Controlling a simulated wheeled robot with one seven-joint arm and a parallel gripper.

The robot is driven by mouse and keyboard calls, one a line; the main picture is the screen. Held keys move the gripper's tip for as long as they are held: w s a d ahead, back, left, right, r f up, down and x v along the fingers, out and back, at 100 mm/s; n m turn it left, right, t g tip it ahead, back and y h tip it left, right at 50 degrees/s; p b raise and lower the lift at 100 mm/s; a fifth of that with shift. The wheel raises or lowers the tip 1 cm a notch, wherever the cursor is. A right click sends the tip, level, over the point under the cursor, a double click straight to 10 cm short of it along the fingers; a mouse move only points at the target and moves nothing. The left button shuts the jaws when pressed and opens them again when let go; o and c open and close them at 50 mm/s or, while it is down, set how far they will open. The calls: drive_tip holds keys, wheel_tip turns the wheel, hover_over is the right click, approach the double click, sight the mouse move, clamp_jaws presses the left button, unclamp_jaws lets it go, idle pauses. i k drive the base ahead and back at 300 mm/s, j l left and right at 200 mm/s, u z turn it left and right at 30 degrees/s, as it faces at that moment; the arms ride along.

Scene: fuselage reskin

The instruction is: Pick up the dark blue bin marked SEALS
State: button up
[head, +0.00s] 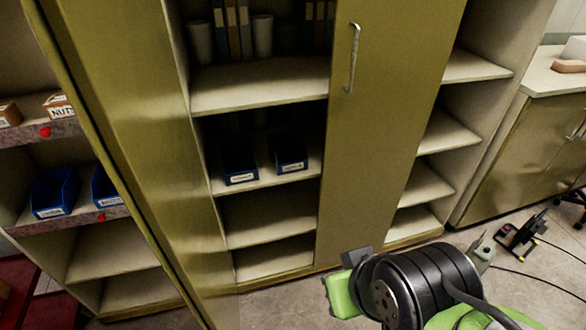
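Two dark blue bins stand side by side on a middle shelf inside the olive cabinet, the left bin (240,178) and the right bin (290,165). Each has a pale label on its front, too small to read, so I cannot tell which is marked SEALS. Two more blue bins stand on the open shelving at far left, one bin (54,198) in full view and another bin (106,190) partly hidden by the cabinet door. My black and green arm is at the bottom right, well short of the bins. Its fingertips cannot be made out.
The left cabinet door (140,130) is swung open; the right door (385,130) covers the cabinet's right part. Binders (232,30) stand above the bins. The shelf below (270,220) is empty. A black device (522,236) with cables lies on the floor at right.

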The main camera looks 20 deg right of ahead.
sight(288, 152)
drive_tip(key=i+l+u, duration=0.15)
drive_tip(key=u, duration=0.3)
drive_tip(key=i+l+u, duration=0.15)
drive_tip(key=u, duration=0.3)
drive_tip(key=i+l+u, duration=0.1)
drive_tip(key=l+u, duration=0.5)
drive_tip(key=u, duration=0.3)
drive_tip(key=l+u, duration=0.3)
drive_tip(key=u, duration=0.15)
drive_tip(key=l+u, duration=0.6)
drive_tip(key=u, duration=0.35)
drive_tip(key=k, duration=0.05)
